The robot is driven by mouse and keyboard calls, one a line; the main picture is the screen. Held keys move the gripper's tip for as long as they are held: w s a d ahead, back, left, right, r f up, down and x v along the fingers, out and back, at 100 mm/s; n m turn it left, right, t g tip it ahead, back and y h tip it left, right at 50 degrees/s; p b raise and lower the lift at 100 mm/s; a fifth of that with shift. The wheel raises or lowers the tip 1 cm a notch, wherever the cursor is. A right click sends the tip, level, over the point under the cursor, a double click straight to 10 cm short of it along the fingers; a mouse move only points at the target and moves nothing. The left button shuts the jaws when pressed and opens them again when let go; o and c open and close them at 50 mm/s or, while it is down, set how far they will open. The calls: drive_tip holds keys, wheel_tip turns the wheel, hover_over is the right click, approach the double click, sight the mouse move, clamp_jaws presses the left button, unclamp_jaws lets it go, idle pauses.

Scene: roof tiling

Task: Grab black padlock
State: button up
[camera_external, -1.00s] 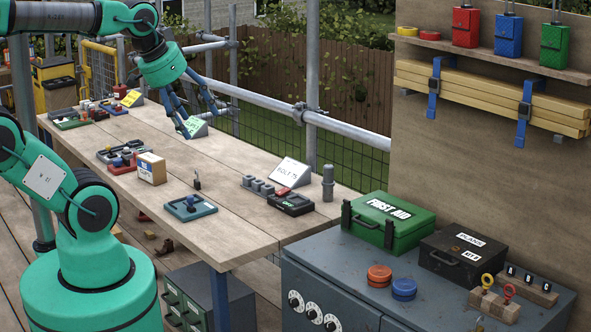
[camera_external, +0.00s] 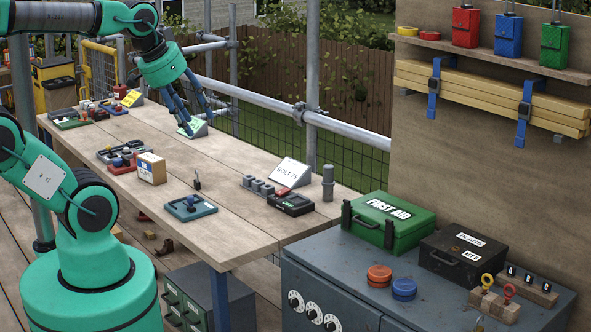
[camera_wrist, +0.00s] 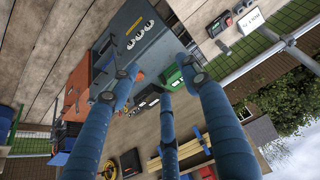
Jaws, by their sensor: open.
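A small dark padlock (camera_external: 197,181) stands upright on the wooden workbench (camera_external: 230,225), near its middle, in the external view. I cannot pick it out in the wrist view. My gripper (camera_external: 197,126) is open and empty, with its blue fingers pointing down over the far side of the bench, well behind the padlock. In the wrist view, my three spread fingers (camera_wrist: 155,85) have nothing between them and face the grey cabinet (camera_wrist: 140,45).
A cardboard box (camera_external: 152,168), a teal tray (camera_external: 190,208) and a black case (camera_external: 291,204) stand around the padlock. A sign (camera_external: 291,173) stands at the right. A metal rail (camera_external: 270,100) runs behind the bench. Bare planks lie between gripper and padlock.

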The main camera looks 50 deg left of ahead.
drive_tip(key=shift+c, duration=1.2)
drive_tip(key=w+a+f+n+g+y+b, duration=0.1)
drive_tip(key=w+a+f+n, duration=0.25)
drive_tip(key=w+a, duration=0.8)
drive_tip(key=w+a+f+n+g+y, duration=0.15)
drive_tip(key=w+a+n, duration=0.25)
drive_tip(key=w+a, duration=0.8)
drive_tip(key=w+a+f+n+y, duration=0.1)
drive_tip(key=w+a+f, duration=0.3)
drive_tip(key=a+f, duration=0.8)
drive_tip(key=w+a+f+n+g+b, duration=0.1)
drive_tip(key=w+a+f+n, duration=0.3)
drive_tip(key=a+f, duration=0.8)
drive_tip(key=a, duration=0.6)
drive_tip(key=shift+a+y, duration=0.2)
drive_tip(key=shift+y, duration=0.15)
drive_tip(key=shift+f+n+b, duration=0.1)
drive_tip(key=shift+n+b, duration=0.15)
drive_tip(key=shift+b, duration=0.05)
